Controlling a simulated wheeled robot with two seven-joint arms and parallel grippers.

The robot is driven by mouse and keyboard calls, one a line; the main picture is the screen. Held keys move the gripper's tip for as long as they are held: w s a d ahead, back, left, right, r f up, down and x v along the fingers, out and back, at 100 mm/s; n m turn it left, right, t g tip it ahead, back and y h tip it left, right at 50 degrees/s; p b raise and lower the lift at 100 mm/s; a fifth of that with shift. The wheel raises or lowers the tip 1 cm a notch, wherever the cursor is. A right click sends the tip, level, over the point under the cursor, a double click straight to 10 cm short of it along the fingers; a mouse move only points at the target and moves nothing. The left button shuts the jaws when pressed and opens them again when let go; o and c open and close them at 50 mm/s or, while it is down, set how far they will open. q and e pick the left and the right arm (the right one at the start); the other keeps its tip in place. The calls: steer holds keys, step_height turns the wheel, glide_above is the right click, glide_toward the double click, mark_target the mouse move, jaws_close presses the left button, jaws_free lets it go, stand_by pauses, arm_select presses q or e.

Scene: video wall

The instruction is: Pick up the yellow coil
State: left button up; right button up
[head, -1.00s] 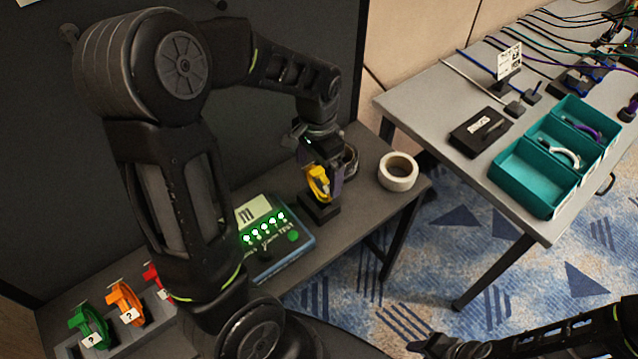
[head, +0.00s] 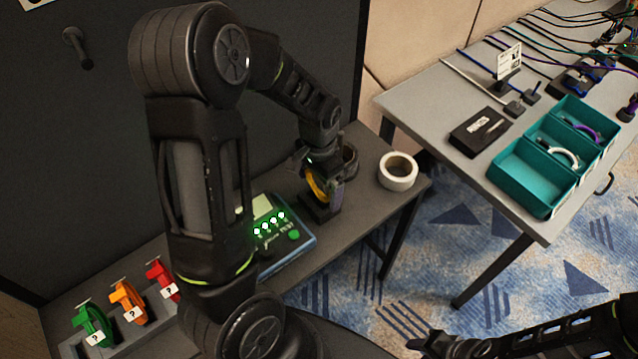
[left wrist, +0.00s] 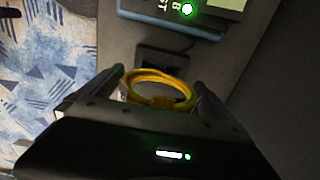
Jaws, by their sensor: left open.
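The yellow coil (head: 317,187) stands at a small black block (head: 322,213) on the dark bench, beside the tester box. It is partly hidden by my left gripper in the head view. In the left wrist view, the yellow coil (left wrist: 160,88) lies between the two fingers of my left gripper (left wrist: 160,85), which are apart with one on each side. My left gripper (head: 322,180) is open at the coil. My right arm (head: 530,335) shows at the lower right; its jaw state is not clear.
The tester box (head: 283,240) with green lights is left of the coil. A white tape roll (head: 398,171) stands to the right. Green (head: 92,325), orange (head: 128,302) and red (head: 162,280) coils sit at the lower left. Teal bins (head: 530,178) are on the grey table.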

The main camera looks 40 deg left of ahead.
stand_by(0.4)
arm_select(q)
steer(key=c, duration=1.4)
steer(key=shift+r+b, duration=0.4)
steer(key=shift+r, duration=4.65)
steer(key=shift+c, duration=0.2)
